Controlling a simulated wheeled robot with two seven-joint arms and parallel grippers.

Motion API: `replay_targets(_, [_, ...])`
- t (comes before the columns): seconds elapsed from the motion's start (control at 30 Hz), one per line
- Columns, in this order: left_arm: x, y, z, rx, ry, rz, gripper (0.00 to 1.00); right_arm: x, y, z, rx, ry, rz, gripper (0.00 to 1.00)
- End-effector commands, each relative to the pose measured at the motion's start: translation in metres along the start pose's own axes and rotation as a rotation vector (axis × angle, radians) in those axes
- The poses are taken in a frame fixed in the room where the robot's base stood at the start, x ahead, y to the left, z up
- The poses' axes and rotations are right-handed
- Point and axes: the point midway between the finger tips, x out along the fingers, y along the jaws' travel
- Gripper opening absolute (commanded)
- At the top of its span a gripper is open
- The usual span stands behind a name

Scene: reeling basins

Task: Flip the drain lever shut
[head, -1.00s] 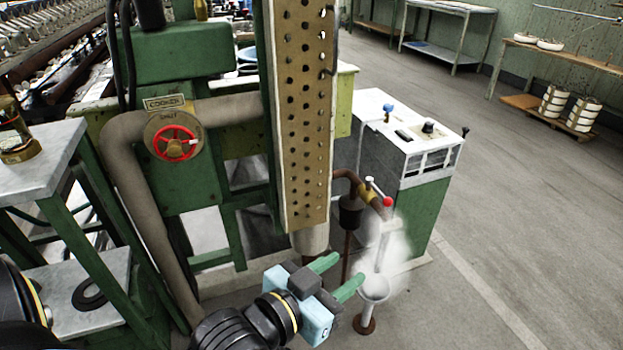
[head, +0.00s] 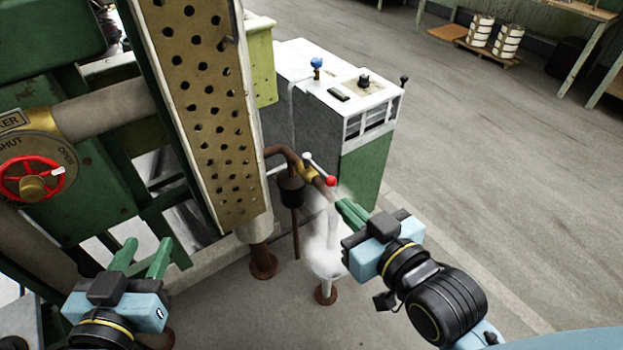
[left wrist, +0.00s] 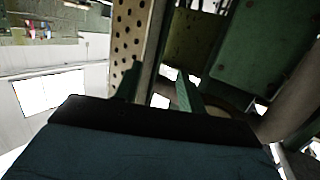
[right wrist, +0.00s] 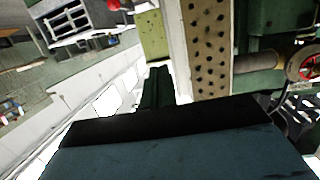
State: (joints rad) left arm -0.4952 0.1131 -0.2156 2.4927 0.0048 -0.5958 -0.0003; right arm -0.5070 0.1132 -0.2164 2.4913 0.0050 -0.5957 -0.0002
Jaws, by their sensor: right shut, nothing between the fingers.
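The drain lever (head: 331,181), a thin metal rod with a red ball end, sits on a brass valve of the rusty pipe (head: 278,151). Its rod slants down to the right, close along the pipe. White steam hangs below the pipe end, over a pale funnel (head: 325,268). The red ball also shows at the top of the right wrist view (right wrist: 114,5). My right gripper (head: 342,206) is shut and empty, its fingertips just below and right of the ball, seemingly apart from it. My left gripper (head: 144,242) is open and empty at the lower left.
A perforated tan column (head: 205,100) stands between my grippers. A red handwheel (head: 32,181) with shut and open markings is at the left. A white-topped cabinet (head: 350,90) stands behind the lever. Open floor (head: 520,170) lies to the right.

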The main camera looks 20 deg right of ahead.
Motion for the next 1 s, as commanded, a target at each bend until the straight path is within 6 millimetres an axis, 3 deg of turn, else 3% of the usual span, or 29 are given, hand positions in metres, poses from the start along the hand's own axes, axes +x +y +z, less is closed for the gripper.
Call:
replay_targets(0.1, [-0.001,0.0,0.001,-0.002,-0.01,0.0,0.4,0.002,0.003,0.001,-0.027,0.004,0.014,0.0])
replay_targets(0.17, [-0.005,-0.001,0.013,0.0,-0.072,-0.002,0.4,0.007,0.009,0.004,-0.082,0.011,0.046,0.0])
replay_targets(0.27, [-0.012,-0.006,0.036,0.003,-0.223,-0.015,0.4,0.022,0.026,0.014,-0.267,0.024,0.136,0.0])
replay_targets(0.4, [-0.036,-0.016,0.078,0.002,-0.505,-0.041,0.4,0.046,0.038,0.038,-0.66,0.019,0.248,0.0])
replay_targets(0.6, [-0.083,-0.026,0.12,-0.009,-0.847,-0.072,0.4,0.069,0.017,0.072,-1.154,0.01,0.256,0.0])
replay_targets(0.7, [-0.1,-0.028,0.131,-0.013,-0.947,-0.081,0.4,0.075,0.004,0.084,-1.296,0.019,0.233,0.0])
replay_targets(1.0, [-0.109,-0.029,0.137,-0.016,-1.001,-0.085,0.4,0.078,-0.004,0.091,-1.375,0.027,0.216,0.0])
